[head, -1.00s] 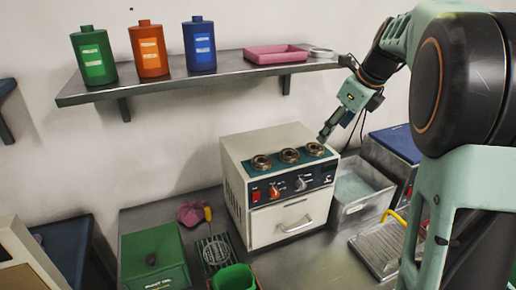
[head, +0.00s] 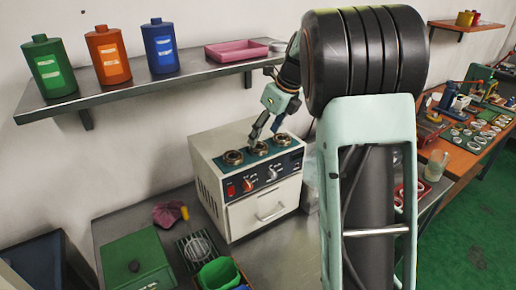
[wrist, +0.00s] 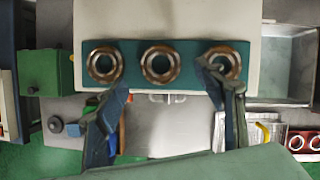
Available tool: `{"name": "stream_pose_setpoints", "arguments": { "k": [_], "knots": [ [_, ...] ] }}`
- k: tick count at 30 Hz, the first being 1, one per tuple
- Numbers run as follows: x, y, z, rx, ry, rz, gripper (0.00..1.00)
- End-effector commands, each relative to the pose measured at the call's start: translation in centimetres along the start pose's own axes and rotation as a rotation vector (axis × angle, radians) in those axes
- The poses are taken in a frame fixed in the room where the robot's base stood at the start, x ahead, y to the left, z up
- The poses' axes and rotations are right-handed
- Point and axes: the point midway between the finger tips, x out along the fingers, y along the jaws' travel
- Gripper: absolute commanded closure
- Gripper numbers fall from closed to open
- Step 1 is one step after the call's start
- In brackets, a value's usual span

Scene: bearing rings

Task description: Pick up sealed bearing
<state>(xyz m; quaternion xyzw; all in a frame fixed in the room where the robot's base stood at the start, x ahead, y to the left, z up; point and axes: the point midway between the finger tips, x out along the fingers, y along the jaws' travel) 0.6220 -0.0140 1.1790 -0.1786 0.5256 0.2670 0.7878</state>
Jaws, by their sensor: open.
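Three bearing rings sit in a row on the teal top strip of a cream box: the left ring (head: 233,158), the middle ring (head: 258,149) and the right ring (head: 281,140). They also show in the wrist view as the left ring (wrist: 103,64), middle ring (wrist: 160,63) and right ring (wrist: 226,60). I cannot tell which is the sealed bearing. My gripper (head: 256,134) is above the box near the middle ring. In the wrist view my gripper (wrist: 165,80) is open and empty, its right finger partly covering the right ring.
The cream box (head: 270,208) has knobs and a drawer. A shelf (head: 130,88) with bottles and a pink tray (head: 236,51) is behind, above the box. A green box (head: 138,262) and green bin (head: 220,275) stand at left. A crowded workbench (head: 462,150) is at right.

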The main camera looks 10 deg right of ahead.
Motion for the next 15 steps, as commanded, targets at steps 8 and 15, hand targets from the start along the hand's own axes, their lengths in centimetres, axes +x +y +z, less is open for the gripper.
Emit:
{"name": "stream_pose_setpoints", "arguments": {
  "k": [8,15],
  "knots": [
    [4.0,0.0,-0.1,0.001,0.003,0.002,0.37],
    [4.8,0.0,-0.1,0.0,0.001,0.0,0.37]
  ]
}}
